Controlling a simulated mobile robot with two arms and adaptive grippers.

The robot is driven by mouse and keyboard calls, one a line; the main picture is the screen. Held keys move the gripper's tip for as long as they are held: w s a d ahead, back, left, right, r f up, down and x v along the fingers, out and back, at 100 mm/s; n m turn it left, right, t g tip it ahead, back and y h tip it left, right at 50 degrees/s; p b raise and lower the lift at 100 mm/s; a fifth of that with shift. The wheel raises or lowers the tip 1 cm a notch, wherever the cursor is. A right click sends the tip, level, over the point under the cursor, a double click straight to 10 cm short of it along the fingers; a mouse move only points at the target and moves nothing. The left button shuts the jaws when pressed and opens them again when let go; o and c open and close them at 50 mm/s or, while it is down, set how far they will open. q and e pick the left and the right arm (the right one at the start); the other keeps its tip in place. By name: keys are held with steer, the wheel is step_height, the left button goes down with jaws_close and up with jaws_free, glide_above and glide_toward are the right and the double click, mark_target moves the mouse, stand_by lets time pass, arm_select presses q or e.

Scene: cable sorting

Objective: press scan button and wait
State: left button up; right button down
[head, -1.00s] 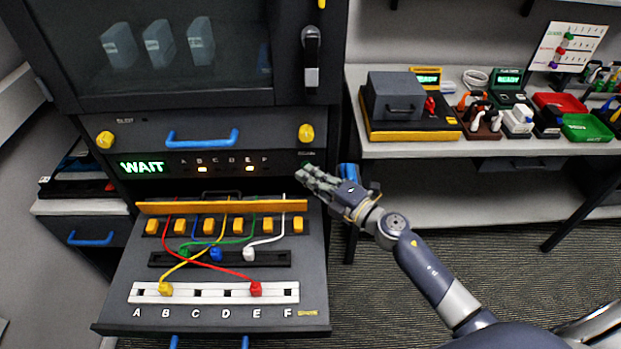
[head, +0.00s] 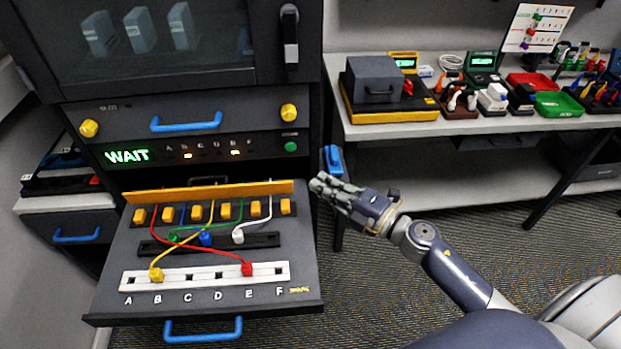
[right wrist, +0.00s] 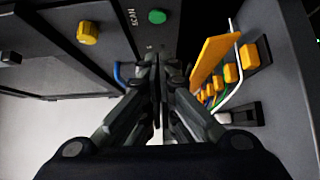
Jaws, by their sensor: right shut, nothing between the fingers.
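The green round scan button (head: 291,147) is on the right end of the cabinet's front panel. It also shows in the right wrist view (right wrist: 157,16), beside the word SCAN. To its left, a green display (head: 127,156) reads WAIT, and two lamps on the lettered row glow, under B and E. My right gripper (head: 318,184) is shut and empty, below and to the right of the button and apart from it. In the right wrist view its closed fingers (right wrist: 157,62) point toward the panel, with the button ahead of them. My left gripper is not in view.
The pulled-out drawer (head: 210,303) holds colored cables, with yellow at B and red at E. Its orange bar (head: 208,195) stands near my right gripper. A side table (head: 400,130) at the right bears boxes and trays. Floor between them is clear.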

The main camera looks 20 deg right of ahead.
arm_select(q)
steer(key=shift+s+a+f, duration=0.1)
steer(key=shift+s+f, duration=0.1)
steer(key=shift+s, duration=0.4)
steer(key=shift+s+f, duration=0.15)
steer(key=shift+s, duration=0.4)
arm_select(e)
steer(key=shift+v, duration=0.75)
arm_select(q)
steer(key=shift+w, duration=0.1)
arm_select(e)
steer(key=shift+w, duration=0.1)
